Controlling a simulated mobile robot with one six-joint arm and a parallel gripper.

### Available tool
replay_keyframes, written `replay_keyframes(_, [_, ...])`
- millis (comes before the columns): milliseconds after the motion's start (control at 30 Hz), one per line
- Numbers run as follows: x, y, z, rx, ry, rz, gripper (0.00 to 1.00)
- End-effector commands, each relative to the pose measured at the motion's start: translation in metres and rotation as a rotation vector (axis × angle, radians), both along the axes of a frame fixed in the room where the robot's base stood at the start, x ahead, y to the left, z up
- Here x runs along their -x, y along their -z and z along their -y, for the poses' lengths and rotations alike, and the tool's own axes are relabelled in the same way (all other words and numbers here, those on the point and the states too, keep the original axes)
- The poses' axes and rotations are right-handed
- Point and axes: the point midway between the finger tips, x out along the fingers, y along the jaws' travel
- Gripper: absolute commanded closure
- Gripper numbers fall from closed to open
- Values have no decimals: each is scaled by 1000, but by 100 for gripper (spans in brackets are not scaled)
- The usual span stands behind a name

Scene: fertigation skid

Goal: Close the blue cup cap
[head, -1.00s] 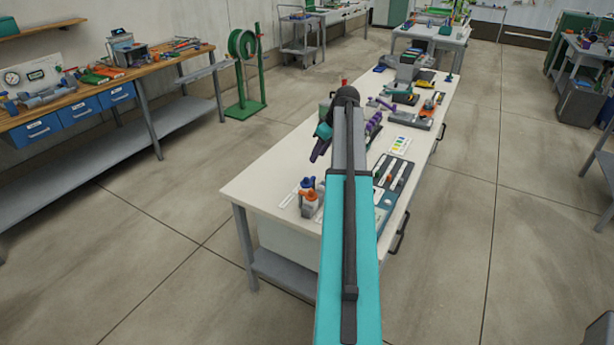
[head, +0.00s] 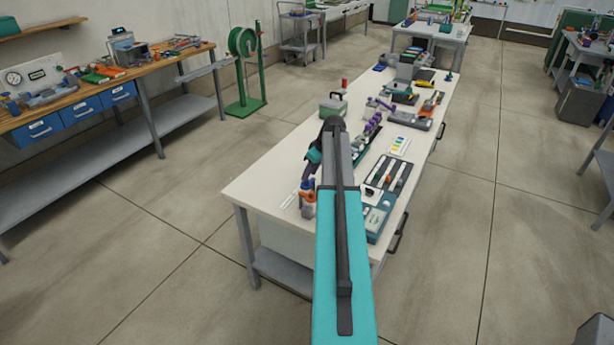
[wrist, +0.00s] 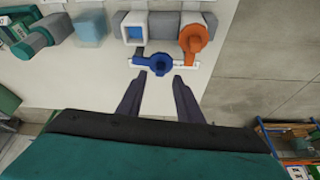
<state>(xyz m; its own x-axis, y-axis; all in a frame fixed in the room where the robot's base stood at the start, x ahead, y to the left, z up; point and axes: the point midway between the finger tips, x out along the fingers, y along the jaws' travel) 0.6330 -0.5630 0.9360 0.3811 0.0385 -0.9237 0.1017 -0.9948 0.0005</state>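The blue cap (wrist: 157,65) lies off the mouth of a pale square cup (wrist: 135,27), on the side nearer my gripper, with a white strip under it. The cup's mouth is uncovered. My gripper (wrist: 159,76) is open and empty, its two dark fingertips on either side of the cap's near edge; I cannot tell whether they touch it. In the head view my gripper (head: 309,172) is above the left edge of the white bench, over the blue cap (head: 306,185), and my arm hides part of this area.
An orange cap (wrist: 194,38) sits on the neighbouring cup, close on the right; it also shows in the head view (head: 309,197). A teal cylinder (wrist: 35,45) and a pale blue block (wrist: 90,27) are to the left. The white bench (head: 260,185) has bare room at its left.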

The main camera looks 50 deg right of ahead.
Motion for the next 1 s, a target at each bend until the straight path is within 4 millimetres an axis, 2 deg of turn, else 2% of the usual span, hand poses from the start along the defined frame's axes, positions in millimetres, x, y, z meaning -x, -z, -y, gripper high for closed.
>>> replay_keyframes(300, [-10, 25, -1, -1, 0, -1, 67])
replay_keyframes(733, [-12, 31, -1, 0, 0, 0, 67])
replay_keyframes(767, [-12, 31, -1, 0, 0, 0, 69])
replay_keyframes(933, [-12, 31, -1, 0, 0, 0, 98])
replay_keyframes(1000, [-12, 31, -1, 0, 0, 0, 100])
